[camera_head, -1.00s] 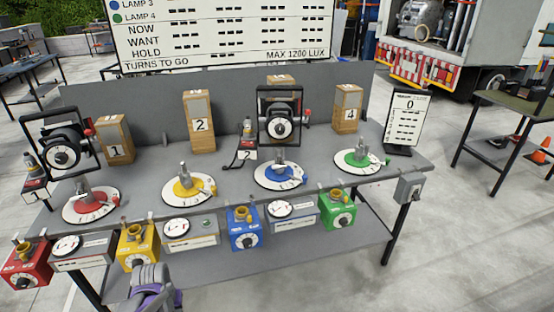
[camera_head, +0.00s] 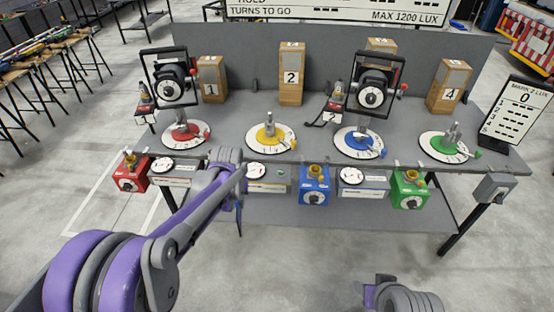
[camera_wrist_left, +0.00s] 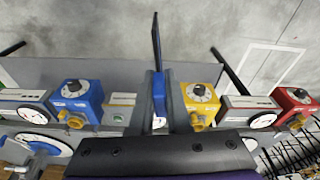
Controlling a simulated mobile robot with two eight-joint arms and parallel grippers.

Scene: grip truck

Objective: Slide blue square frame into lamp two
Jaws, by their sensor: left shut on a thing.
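My left gripper (camera_head: 240,172) is over the table's front edge, left of the blue box, shut on a thin thing seen edge-on. In the left wrist view this thing (camera_wrist_left: 158,93) is a blue piece with a dark thin slab, between the fingers; I take it to be the blue square frame. Its square face is turned away. The black lamp two (camera_head: 371,95) stands upright on the table, right of and behind the gripper and apart from it, beside a "2" label (camera_head: 331,118). Part of my right arm (camera_head: 400,298) shows at the bottom; its fingers are unclear.
Another black lamp (camera_head: 170,80) stands at the left. Numbered wooden blocks (camera_head: 291,75) and round dials with red, yellow, blue (camera_head: 360,141) and green centres cover the grey table. A blue box (camera_head: 314,186) and a green box (camera_head: 410,189) hang along its front. A sign (camera_head: 515,113) stands right.

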